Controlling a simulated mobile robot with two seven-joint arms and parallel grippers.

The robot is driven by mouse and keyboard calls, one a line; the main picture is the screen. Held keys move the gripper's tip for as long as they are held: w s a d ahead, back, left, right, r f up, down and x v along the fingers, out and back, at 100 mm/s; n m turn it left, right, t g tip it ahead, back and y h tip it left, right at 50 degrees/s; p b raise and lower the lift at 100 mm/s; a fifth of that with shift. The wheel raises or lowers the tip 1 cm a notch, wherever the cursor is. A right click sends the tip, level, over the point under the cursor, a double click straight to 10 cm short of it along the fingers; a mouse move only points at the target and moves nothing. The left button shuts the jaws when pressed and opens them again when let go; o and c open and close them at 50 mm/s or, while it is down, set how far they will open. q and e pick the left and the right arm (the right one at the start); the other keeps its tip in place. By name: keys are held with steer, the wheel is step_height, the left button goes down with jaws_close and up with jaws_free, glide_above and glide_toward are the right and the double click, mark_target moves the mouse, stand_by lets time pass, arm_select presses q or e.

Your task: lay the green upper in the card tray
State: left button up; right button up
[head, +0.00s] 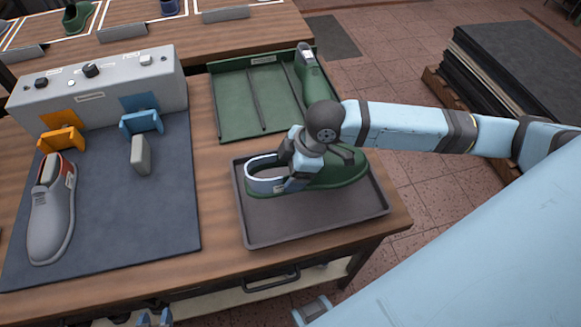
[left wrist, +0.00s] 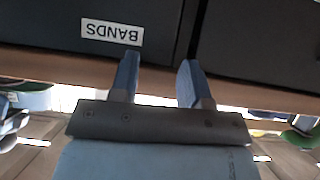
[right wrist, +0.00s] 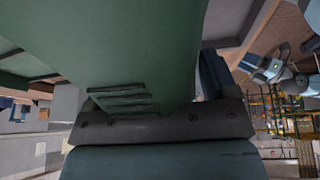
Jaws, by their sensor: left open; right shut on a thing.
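The green upper (head: 340,174) has a pale rim around its opening and a small label near one end. In the head view it is over the dark shallow tray (head: 300,226) at the table's front right. I cannot tell whether it touches the tray floor. My right gripper (head: 298,172) is shut on it and hides its middle. In the right wrist view the green upper (right wrist: 130,45) fills much of the picture. My left gripper (head: 154,318) is open and empty, low in front of the table. In the left wrist view its fingers (left wrist: 158,84) are apart before a drawer labelled BANDS (left wrist: 60,30).
A green divided tray (head: 235,105) behind holds a green shoe-shaped piece (head: 313,78). Dark sheets (head: 510,75) are stacked at right.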

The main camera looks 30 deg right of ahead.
steer(key=shift+f, duration=1.05)
steer(key=shift+f+b, duration=0.6)
steer(key=shift+f, duration=1.85)
arm_select(q)
steer(key=shift+d+f, duration=0.1)
steer(key=shift+f, duration=0.85)
arm_select(e)
steer(key=shift+f, duration=0.1)
arm_select(q)
steer(key=shift+r, duration=0.15)
arm_select(e)
steer(key=shift+f, duration=0.2)
steer(key=o, duration=0.9)
steer(key=shift+c, duration=0.2)
steer(key=shift+r, duration=0.1)
arm_select(q)
steer(key=shift+r+p, duration=0.15)
steer(key=shift+p, duration=0.15)
arm_select(e)
steer(key=v, duration=1.3)
steer(key=shift+d+r, duration=0.2)
steer(key=shift+r, duration=0.1)
